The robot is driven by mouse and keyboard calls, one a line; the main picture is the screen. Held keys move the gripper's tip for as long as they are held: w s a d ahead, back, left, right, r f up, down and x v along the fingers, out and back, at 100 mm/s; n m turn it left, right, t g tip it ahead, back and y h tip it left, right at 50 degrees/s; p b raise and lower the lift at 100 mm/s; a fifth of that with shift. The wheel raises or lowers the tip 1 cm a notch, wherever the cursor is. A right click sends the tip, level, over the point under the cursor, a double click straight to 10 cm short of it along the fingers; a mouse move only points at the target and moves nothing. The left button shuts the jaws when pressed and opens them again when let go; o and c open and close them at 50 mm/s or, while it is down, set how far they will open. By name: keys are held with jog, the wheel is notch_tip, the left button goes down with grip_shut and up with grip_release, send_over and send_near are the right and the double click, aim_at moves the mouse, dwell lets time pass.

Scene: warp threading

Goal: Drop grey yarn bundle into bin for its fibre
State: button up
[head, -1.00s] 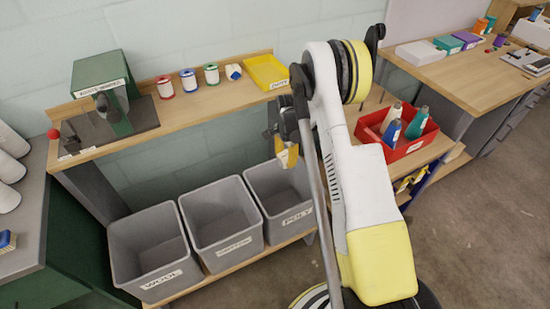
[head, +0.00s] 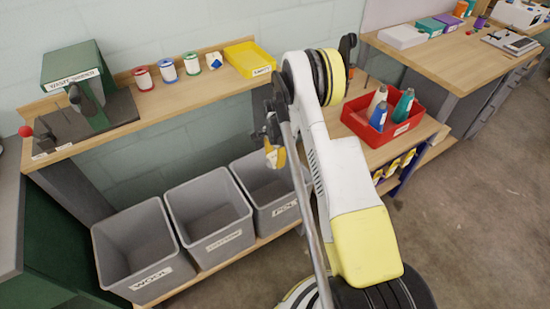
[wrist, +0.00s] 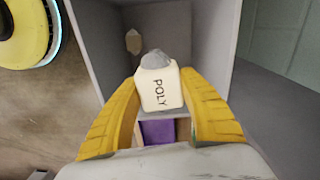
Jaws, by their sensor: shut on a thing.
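My gripper (wrist: 155,105) has its yellow fingers shut on a small bundle with a grey top (wrist: 155,60) and a cream band lettered POLY (wrist: 160,90). In the head view my gripper (head: 274,156) hangs over the far side of the right-hand grey bin (head: 284,211), labelled POLY. The bundle cannot be made out clearly there. The grey bin's inner walls (wrist: 190,30) show beyond the bundle in the wrist view. The other grey bins stand to its left: the middle one (head: 212,227), its label hard to read, and the WOOL bin (head: 143,262).
A wooden shelf (head: 150,105) above the bins carries a green machine (head: 78,75), several spools and a yellow tray (head: 250,59). A red crate (head: 400,128) of cones stands right of my arm. Open floor (head: 470,215) lies at the right.

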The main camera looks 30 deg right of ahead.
aim_at(275, 156)
jog(key=o, duration=1.1)
jog(key=shift+c, duration=0.2)
notch_tip(275, 156, up, 12)
